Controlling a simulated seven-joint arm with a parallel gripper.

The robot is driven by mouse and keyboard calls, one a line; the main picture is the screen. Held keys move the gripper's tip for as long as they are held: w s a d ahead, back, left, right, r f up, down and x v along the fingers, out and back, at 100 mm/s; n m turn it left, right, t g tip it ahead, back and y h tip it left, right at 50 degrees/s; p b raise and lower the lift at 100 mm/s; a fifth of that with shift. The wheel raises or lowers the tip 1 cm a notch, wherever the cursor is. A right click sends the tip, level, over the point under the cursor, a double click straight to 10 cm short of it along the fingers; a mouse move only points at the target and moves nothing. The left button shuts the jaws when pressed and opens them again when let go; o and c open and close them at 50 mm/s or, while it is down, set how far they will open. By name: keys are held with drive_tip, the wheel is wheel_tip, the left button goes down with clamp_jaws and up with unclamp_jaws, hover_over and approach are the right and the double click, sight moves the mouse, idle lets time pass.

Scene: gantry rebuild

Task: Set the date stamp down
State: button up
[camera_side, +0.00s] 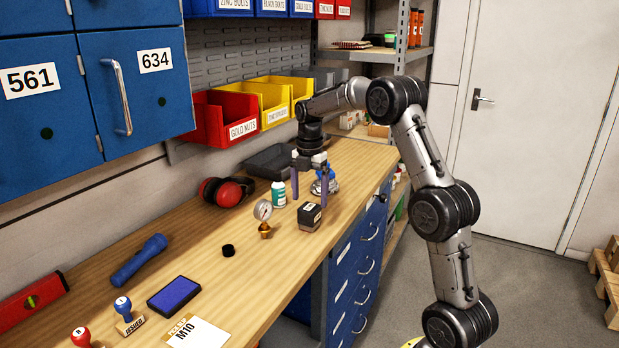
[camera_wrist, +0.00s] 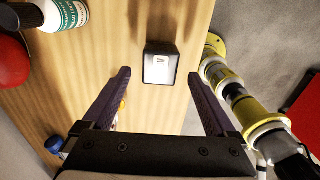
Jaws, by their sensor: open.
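A small black block-shaped stamp with a white label on top, which looks like the date stamp (camera_side: 310,217), stands upright on the wooden bench (camera_side: 185,248) near its front edge. It also shows in the wrist view (camera_wrist: 160,66), ahead of my fingertips and roughly centred between them. My gripper (camera_side: 309,200) points down over the bench close to the stamp. Its two purple fingers are wide apart and empty, and they look clear of the stamp's sides. The stamp's underside is hidden.
Close by are a green-and-white bottle (camera_side: 278,194), a gauge with brass fitting (camera_side: 263,211), a blue-and-silver item (camera_side: 325,184) and a black disc (camera_side: 228,250). Red earmuffs (camera_side: 227,191) lie farther back. An ink pad (camera_side: 174,296) and handled stamps (camera_side: 129,318) are nearer the camera.

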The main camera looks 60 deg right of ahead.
sight(309, 207)
wheel_tip(309, 207, up, 6)
drive_tip(key=s+a+r+m+t, duration=0.1)
drive_tip(key=s+a+r+m, duration=0.25)
drive_tip(key=a, duration=0.45)
drive_tip(key=s+a+r+m+t, duration=0.1)
drive_tip(key=s+a+r+m, duration=0.3)
drive_tip(key=a, duration=0.4)
drive_tip(key=s+a+f+m+t, duration=0.1)
drive_tip(key=s+a+f+m, duration=0.2)
drive_tip(key=s, duration=0.5)
drive_tip(key=s+a+f+m+t, duration=0.2)
drive_tip(key=s+a+f+m, duration=0.2)
drive_tip(key=s, duration=0.5)
drive_tip(key=a+m, duration=0.2)
drive_tip(key=m, duration=0.1)
drive_tip(key=shift+a+t, duration=0.25)
drive_tip(key=shift+t, duration=0.05)
